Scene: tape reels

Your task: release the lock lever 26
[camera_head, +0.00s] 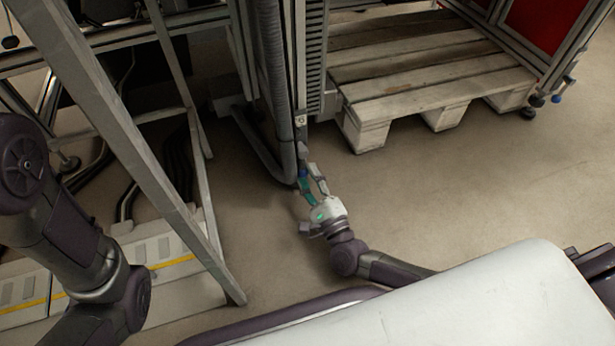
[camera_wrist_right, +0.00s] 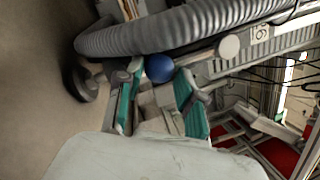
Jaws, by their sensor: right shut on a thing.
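The lock lever ends in a round blue knob, which shows in the right wrist view (camera_wrist_right: 159,68) beside a grey ribbed hose. In the head view a small bit of the blue knob (camera_head: 303,172) shows low at the machine's corner post. My right gripper (camera_head: 313,178) reaches up to it from below. In the wrist view my right gripper's teal-padded fingers (camera_wrist_right: 160,92) stand on either side of the knob and are shut on it. The rest of the lever is largely hidden. My left arm shows at the left, but its gripper is out of view.
The grey hose (camera_head: 273,75) runs down close left of the gripper. A small label (camera_head: 301,120) is on the post above. A wooden pallet (camera_head: 420,75) lies at the upper right. A grey metal frame (camera_head: 140,150) stands at the left. The floor right of the gripper is clear.

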